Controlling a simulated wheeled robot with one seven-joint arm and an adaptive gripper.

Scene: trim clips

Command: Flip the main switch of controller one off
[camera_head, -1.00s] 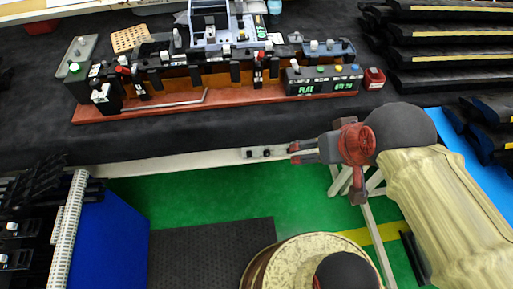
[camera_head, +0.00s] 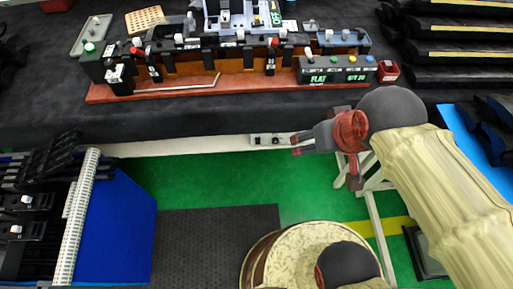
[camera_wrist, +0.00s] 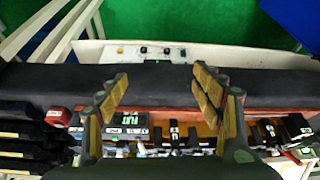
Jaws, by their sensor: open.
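A dark control box (camera_head: 335,72) with a green lit display reading "FLAT", coloured buttons and small knobs on top stands at the right end of the bench fixture. It also shows in the wrist view (camera_wrist: 124,124). I cannot tell which unit is controller one or read any switch position. My gripper (camera_head: 297,145) is open and empty, in front of the bench edge and right of the rail switches. Its spread fingers (camera_wrist: 160,85) show in the wrist view.
A red-brown fixture base (camera_head: 150,92) with black clamps runs along the black bench (camera_head: 180,117). A small red box (camera_head: 388,71) is beside the control box. Stacked black trims (camera_head: 450,45) lie at right. A blue bin (camera_head: 115,230) stands lower left. Green floor (camera_head: 205,180) is open.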

